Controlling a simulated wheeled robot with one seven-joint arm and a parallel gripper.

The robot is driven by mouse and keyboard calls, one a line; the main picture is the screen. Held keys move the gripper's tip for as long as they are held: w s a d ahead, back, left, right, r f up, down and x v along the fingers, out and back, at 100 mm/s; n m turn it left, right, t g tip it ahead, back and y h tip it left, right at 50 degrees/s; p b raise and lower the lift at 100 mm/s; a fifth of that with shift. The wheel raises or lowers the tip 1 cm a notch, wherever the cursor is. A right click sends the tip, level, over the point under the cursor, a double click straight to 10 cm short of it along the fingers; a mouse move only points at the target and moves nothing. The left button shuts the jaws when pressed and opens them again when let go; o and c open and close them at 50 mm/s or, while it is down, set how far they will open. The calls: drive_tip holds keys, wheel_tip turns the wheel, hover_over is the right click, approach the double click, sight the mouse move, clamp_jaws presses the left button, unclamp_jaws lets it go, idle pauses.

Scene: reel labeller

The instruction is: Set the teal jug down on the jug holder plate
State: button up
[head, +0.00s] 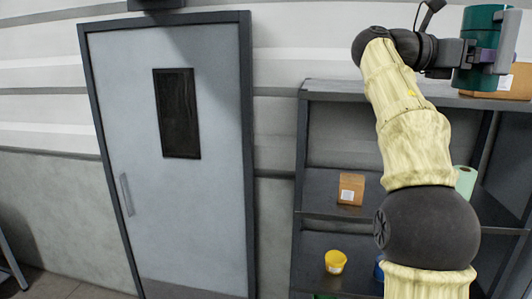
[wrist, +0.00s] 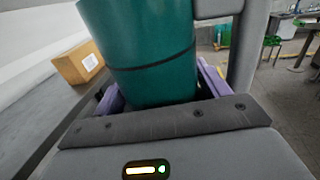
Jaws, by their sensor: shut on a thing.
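The teal jug (head: 478,48) is at the top right of the head view, held up in front of the shelf unit. It fills the upper middle of the wrist view (wrist: 150,50), with a grey handle (wrist: 246,50) at its right. My gripper (head: 470,58) is shut on the jug. Its purple-lined fingers show on both sides of the jug in the wrist view (wrist: 160,92). I cannot make out the jug holder plate in either view.
A dark shelf unit (head: 330,88) stands behind my arm. A cardboard box (head: 515,84) is on its top, near the jug. Lower shelves hold a small box (head: 351,188), a yellow container (head: 335,262) and a pale green roll (head: 465,181). A grey door (head: 210,200) is at the left.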

drive_tip(key=w+a+f+b, duration=0.2)
drive_tip(key=w+f, duration=0.8)
drive_tip(key=f, duration=0.3)
drive_tip(key=w+a+f+n+t+b, duration=0.25)
drive_tip(key=w+a+f, duration=0.2)
drive_tip(key=f, duration=0.95)
drive_tip(key=w+a+f+n+t+y+b, duration=0.1)
drive_tip(key=w+a+f+t, duration=0.4)
drive_tip(key=f, duration=0.8)
drive_tip(key=w+a+f+n+t+b, duration=0.1)
drive_tip(key=w+a+f+n+b, duration=0.15)
drive_tip(key=a+f, duration=0.75)
drive_tip(key=s+a+f+n+t+y+b, duration=0.1)
drive_tip(key=s+a+f+n+t+y, duration=0.15)
drive_tip(key=f, duration=0.75)
drive_tip(key=s+a+f+n+t+y+b, duration=0.1)
drive_tip(key=s+f+n+t+y+b, duration=0.15)
drive_tip(key=f, duration=0.85)
drive_tip(key=s+a+f+n+t+y+b, duration=0.1)
drive_tip(key=f+n+t+y, duration=0.15)
drive_tip(key=f, duration=0.75)
drive_tip(key=s+f+n+t+y+b, duration=0.3)
drive_tip(key=s+f+y, duration=0.6)
drive_tip(key=s+f, duration=0.6)
wheel_tip(320, 180, down, 4)
drive_tip(key=shift+s+a+n+b, duration=0.2)
drive_tip(key=shift+n+b, duration=0.4)
drive_tip(key=shift+n, duration=0.45)
drive_tip(key=shift+d, duration=0.15)
